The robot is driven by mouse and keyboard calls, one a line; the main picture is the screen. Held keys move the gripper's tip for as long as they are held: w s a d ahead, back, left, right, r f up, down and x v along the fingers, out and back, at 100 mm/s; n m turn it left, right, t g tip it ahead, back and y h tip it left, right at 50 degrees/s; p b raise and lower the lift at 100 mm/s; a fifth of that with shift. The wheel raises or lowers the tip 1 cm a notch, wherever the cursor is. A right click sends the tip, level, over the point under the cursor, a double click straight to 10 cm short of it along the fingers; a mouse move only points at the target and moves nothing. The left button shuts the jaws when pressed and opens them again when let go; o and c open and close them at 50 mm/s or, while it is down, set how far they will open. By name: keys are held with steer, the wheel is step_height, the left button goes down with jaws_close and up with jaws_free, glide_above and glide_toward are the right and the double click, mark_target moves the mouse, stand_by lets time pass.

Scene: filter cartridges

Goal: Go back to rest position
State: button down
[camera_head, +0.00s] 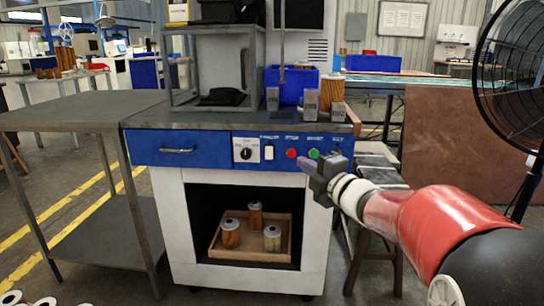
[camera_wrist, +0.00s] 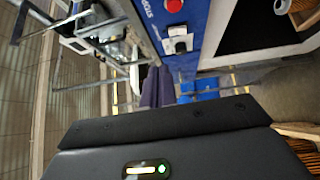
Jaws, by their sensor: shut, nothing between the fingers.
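My gripper (camera_head: 304,162) is at the front of the workstation's blue control panel (camera_head: 222,150), close to the red button (camera_head: 292,153) and green button (camera_head: 314,154). I cannot tell whether it touches the panel. Its dark purple fingers also show in the wrist view (camera_wrist: 158,88), closed together with nothing between them. My arm reaches in from the right. Three filter cartridges stand in a wooden tray (camera_head: 280,257) in the open lower compartment: a rear one (camera_head: 256,216), a left one (camera_head: 231,235) and a right one (camera_head: 272,240).
A blue bin (camera_head: 291,80) and an orange filter (camera_head: 331,92) stand on the workstation top (camera_head: 190,118). A grey side table (camera_head: 70,110) stands at the left. A black fan (camera_head: 515,70) stands at the right. A dark stool (camera_head: 378,172) is behind my arm.

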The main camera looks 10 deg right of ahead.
steer(key=s+d+f+m+g+h+p, duration=0.1)
steer(key=s+d+m+g+h+p, duration=0.3)
steer(key=s+m+h, duration=1)
steer(key=s+a+f+m+g+y, duration=0.2)
steer(key=s+f+m+g, duration=0.1)
steer(key=s, duration=0.6)
steer(key=s+a+f+m+g+y, duration=0.2)
steer(key=s+f+m+g+y, duration=0.1)
steer(key=s+f+m, duration=0.3)
steer(key=s+g, duration=0.1)
steer(key=s, duration=0.1)
steer(key=shift+s+p, duration=0.35)
